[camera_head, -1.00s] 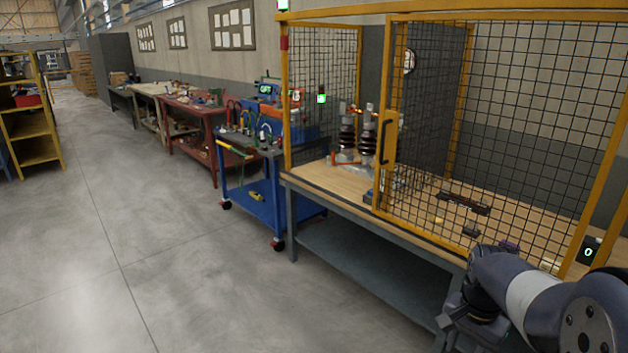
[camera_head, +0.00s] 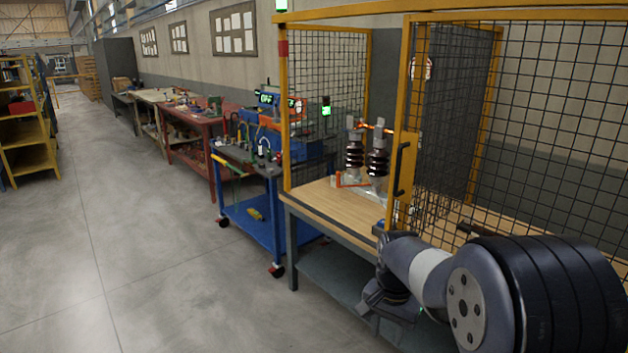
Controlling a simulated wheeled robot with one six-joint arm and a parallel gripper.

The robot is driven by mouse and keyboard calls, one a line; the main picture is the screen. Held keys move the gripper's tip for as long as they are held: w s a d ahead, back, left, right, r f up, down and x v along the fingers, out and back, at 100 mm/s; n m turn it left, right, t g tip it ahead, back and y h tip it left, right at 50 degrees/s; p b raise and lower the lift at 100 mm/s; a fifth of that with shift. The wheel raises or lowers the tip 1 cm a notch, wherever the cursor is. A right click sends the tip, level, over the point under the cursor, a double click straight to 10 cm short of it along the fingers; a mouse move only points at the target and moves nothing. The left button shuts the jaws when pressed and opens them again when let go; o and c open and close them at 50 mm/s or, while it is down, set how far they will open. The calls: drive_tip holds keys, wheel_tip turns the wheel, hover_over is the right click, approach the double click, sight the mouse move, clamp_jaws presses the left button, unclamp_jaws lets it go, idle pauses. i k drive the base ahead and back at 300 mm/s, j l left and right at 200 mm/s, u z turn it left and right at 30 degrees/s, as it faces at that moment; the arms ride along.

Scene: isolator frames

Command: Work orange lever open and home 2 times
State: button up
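The isolator (camera_head: 377,163) has dark ribbed insulators on a pale base, with an orange bar (camera_head: 377,127) at the top between metal contacts. Whether that bar is fully seated is too small to tell. My arm is at the lower right, outside the cage and well short of the lever. I cannot make out my gripper's fingers in this view.
The cage front is open at left; a mesh panel with a black handle (camera_head: 402,165) covers the right. The wooden bench top (camera_head: 322,207) lies below. A blue cart (camera_head: 255,212) stands left of the bench. Grey floor (camera_head: 150,260) at left is clear.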

sight(378, 160)
drive_tip(key=i+j+u, duration=0.1)
drive_tip(key=i+u, duration=0.2)
drive_tip(key=i, duration=0.3)
drive_tip(key=i+u, duration=0.25)
drive_tip(key=i, duration=0.4)
drive_tip(key=i+l+u, duration=0.3)
drive_tip(key=i, duration=0.3)
drive_tip(key=i+z, duration=0.15)
drive_tip(key=i, duration=0.25)
drive_tip(key=i+j+z, duration=0.15)
drive_tip(key=i, duration=0.25)
drive_tip(key=i+j+z, duration=0.2)
drive_tip(key=i, duration=0.15)
drive_tip(key=i+l+z, duration=0.1)
drive_tip(key=i+z, duration=0.15)
drive_tip(key=z, duration=0.15)
drive_tip(key=i+z, duration=0.3)
drive_tip(key=z, duration=0.15)
drive_tip(key=i+z, duration=0.25)
drive_tip(key=z, duration=0.15)
